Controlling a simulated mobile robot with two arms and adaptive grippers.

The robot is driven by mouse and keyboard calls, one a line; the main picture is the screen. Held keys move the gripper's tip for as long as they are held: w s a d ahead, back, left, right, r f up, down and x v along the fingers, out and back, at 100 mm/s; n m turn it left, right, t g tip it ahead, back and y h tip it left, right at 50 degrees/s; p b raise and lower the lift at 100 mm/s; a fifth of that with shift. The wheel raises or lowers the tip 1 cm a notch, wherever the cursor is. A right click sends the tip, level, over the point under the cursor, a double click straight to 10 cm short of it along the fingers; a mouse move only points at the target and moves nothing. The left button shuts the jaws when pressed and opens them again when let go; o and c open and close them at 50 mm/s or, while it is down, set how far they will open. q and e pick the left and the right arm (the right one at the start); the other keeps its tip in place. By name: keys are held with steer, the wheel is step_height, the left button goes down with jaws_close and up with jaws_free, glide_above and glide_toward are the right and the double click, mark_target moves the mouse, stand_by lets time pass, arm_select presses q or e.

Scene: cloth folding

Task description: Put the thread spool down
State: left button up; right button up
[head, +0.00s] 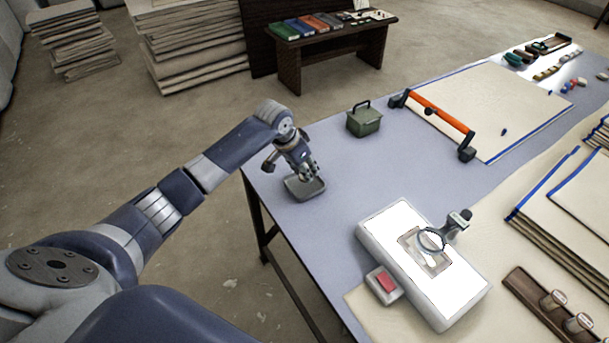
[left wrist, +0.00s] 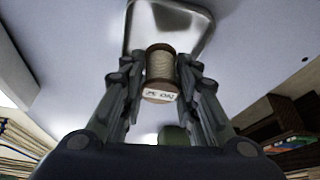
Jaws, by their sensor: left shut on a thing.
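My left gripper (head: 309,172) is over the small grey metal tray (head: 304,190) near the left corner of the table. In the left wrist view my left gripper (left wrist: 160,82) is shut on the thread spool (left wrist: 160,66), a beige-wound spool with brown ends and a white label. The spool lies between the two fingers, in front of the tray (left wrist: 196,38). In the head view the spool is hidden or too small to make out. I cannot tell whether it touches the tray floor. My right gripper is not in view.
The blue-grey table (head: 340,215) is clear around the tray. A green lidded box (head: 364,122) stands to its right. A white light box (head: 385,230) with a magnifier (head: 432,240) and a red-button switch (head: 386,282) lie nearer. Other spools (head: 553,300) stand in a wooden rack at the lower right.

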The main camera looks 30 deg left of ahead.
arm_select(q)
steer(key=shift+w+a+f, duration=0.1)
steer(key=shift+f, duration=1.65)
steer(key=shift+f, duration=0.15)
steer(key=o, duration=0.9)
steer(key=shift+o, duration=0.2)
steer(key=v, duration=1.2)
steer(key=shift+r+p, duration=0.25)
steer(key=shift+p, duration=0.05)
steer(key=shift+w, duration=0.1)
